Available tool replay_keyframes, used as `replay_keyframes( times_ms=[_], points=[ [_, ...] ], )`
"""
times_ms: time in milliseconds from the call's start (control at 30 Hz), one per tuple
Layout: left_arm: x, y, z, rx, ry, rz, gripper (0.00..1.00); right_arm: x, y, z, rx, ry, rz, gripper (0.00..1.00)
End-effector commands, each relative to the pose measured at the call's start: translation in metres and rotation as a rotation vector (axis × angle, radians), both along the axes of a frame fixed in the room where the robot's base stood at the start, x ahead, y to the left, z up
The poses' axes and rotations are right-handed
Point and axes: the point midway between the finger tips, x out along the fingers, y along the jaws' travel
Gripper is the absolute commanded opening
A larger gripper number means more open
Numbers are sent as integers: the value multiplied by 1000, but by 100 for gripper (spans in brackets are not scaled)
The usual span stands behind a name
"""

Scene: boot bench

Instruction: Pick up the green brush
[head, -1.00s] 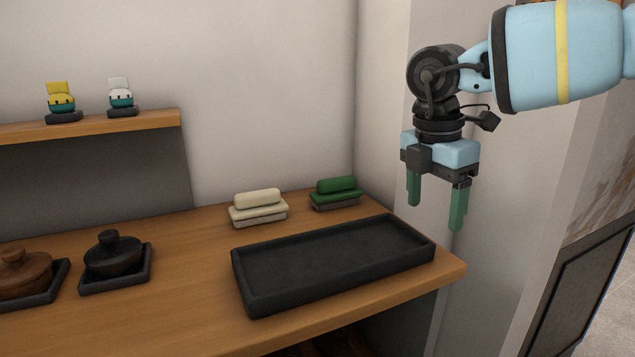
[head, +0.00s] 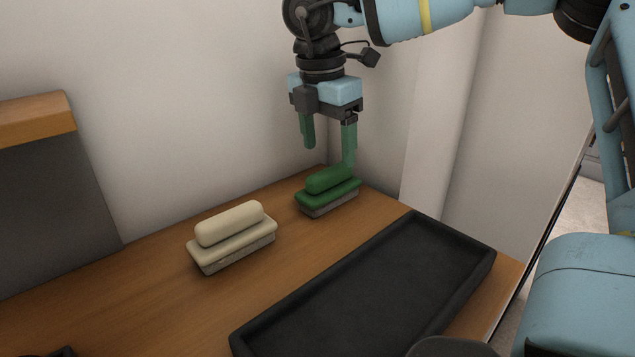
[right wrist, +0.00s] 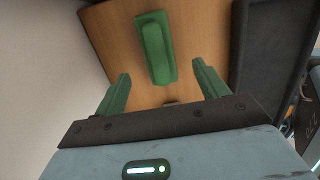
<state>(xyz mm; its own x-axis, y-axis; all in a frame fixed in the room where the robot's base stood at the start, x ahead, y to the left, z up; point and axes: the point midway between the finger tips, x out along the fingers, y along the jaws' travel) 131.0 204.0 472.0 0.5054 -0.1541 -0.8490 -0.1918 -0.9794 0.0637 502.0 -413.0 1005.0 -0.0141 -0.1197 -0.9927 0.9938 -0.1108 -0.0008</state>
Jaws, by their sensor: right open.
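The green brush (head: 328,191) stands on the wooden bench top near its back corner, bristles down, its rounded handle on top. My right gripper (head: 328,156) is open and empty just above the brush, fingers pointing down; one fingertip overlaps the far side of the brush handle in the head view. In the right wrist view the green brush (right wrist: 156,48) lies ahead of and between the two green fingers (right wrist: 160,84), apart from them. My left gripper is not in view.
A cream brush (head: 232,238) stands to the left of the green one on the bench (head: 150,300). A dark shallow tray (head: 370,290) lies in front, empty. The wall rises close behind the green brush. A wooden shelf (head: 35,118) is at the left.

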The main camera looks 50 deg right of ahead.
Motion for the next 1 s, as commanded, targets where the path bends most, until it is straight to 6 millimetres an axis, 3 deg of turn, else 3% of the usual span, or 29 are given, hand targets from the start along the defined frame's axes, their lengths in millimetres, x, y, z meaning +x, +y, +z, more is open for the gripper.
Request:
replay_keyframes(
  times_ms=[300,567,900,1000],
  points=[
    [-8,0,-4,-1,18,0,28,0,-3,-25,1,2,0,73],
    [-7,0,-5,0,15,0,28,1,-5,-31,1,2,0,73],
    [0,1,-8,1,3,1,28,4,-12,-74,1,2,1,73],
    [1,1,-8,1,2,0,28,4,-12,-78,1,0,1,73]
  ],
)
